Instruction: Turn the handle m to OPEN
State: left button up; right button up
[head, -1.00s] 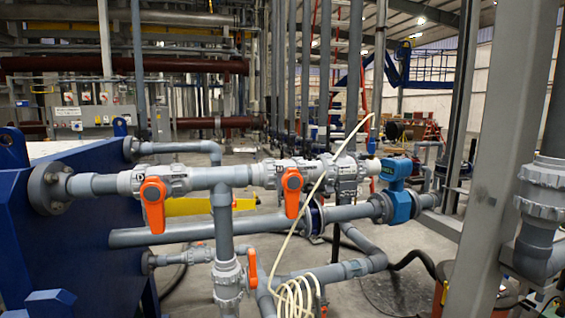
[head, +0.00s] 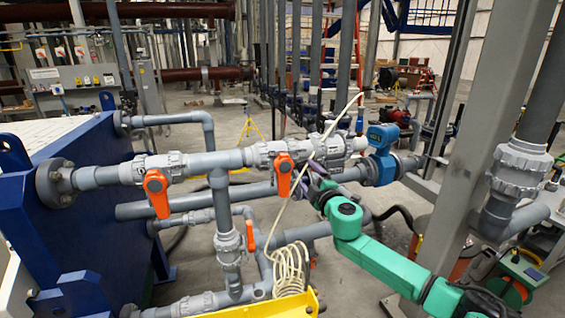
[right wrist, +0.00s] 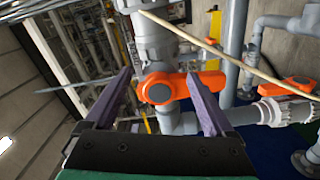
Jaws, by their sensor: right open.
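In the head view, two orange handles hang down from valves on the upper grey pipe: a left one (head: 157,192) and a middle one (head: 283,175). A smaller orange handle (head: 250,236) sits on the vertical pipe below. I cannot read a letter m on any of them. My right gripper (head: 312,183), with purple fingers on a green arm, is just right of the middle handle. In the right wrist view, my open right gripper (right wrist: 160,76) has an orange handle (right wrist: 166,88) between and ahead of its fingers; contact cannot be told. My left gripper is out of view.
A cream hose (head: 290,268) hangs in a coil and runs up past the middle valve, close to my right gripper. A blue press frame (head: 95,215) stands at left. A grey post (head: 490,130) stands at right.

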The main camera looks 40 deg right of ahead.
aim_at(285, 183)
jog(key=w+a+f+m+b, duration=0.2)
jog(key=a+f+m+b, duration=0.3)
jog(key=m, duration=0.9)
jog(key=shift+m, duration=0.4)
jog(key=b+x, duration=0.1)
jog(key=x, duration=0.6)
jog(key=shift+w+d, duration=0.15)
jog(key=shift+w, duration=0.1)
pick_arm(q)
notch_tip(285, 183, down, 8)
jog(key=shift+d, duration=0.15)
pick_arm(e)
jog(key=shift+s+r, duration=0.1)
